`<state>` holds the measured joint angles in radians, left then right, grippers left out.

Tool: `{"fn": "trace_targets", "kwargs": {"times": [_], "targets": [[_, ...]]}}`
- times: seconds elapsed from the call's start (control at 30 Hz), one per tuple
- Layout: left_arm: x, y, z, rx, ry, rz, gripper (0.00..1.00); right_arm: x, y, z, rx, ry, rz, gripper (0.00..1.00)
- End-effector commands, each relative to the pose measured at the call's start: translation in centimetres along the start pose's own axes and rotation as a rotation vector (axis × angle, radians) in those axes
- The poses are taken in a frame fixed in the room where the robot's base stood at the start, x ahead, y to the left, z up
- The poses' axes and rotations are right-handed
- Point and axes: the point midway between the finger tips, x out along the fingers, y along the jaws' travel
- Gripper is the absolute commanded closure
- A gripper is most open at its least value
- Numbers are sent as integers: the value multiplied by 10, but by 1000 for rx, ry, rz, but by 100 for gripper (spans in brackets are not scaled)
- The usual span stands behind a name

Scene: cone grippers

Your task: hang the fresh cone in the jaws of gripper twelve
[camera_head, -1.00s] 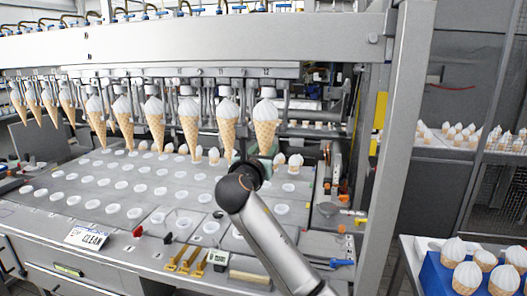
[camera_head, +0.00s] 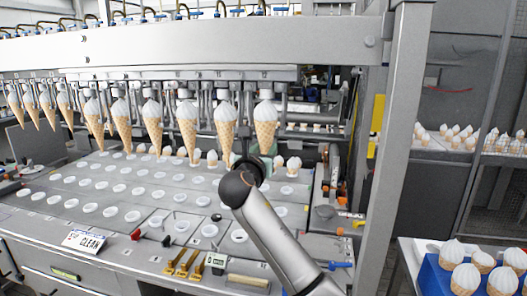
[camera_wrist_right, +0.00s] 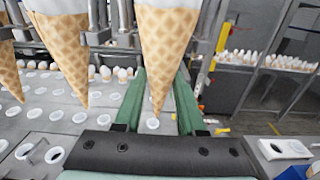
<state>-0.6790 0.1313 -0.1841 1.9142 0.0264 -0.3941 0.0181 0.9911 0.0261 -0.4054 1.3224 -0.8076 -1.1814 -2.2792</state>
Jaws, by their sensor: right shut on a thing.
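The fresh cone (camera_head: 265,126), a waffle cone with a white top, hangs upright, tip down, at the right end of the machine's row of cones. My right gripper (camera_head: 262,157) is low at this cone, partly hidden behind my own wrist. In the right wrist view the cone (camera_wrist_right: 167,45) comes down between my green fingers (camera_wrist_right: 160,85), which are shut on it. Its top is cut off there, with metal machine jaws (camera_wrist_right: 205,45) beside it. I cannot tell whether the jaws of gripper twelve touch it. My left gripper is not in view.
Several cones (camera_head: 187,130) hang close to the left in the same row. A grey plate (camera_head: 75,190) with white-rimmed holes lies below. The machine's upright post (camera_head: 398,140) stands to the right. More cones stand in a blue holder (camera_head: 432,275) at the lower right.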

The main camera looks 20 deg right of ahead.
Motion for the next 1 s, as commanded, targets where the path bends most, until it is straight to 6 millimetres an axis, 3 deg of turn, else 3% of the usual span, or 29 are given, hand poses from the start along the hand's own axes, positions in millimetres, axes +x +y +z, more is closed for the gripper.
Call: {"fn": "trace_targets", "kwargs": {"times": [0.4, 1.0], "targets": [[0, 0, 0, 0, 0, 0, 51, 14, 0, 0, 1, 0, 0, 87], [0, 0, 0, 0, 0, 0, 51, 16, 0, 1, 1, -1, 0, 87]]}}
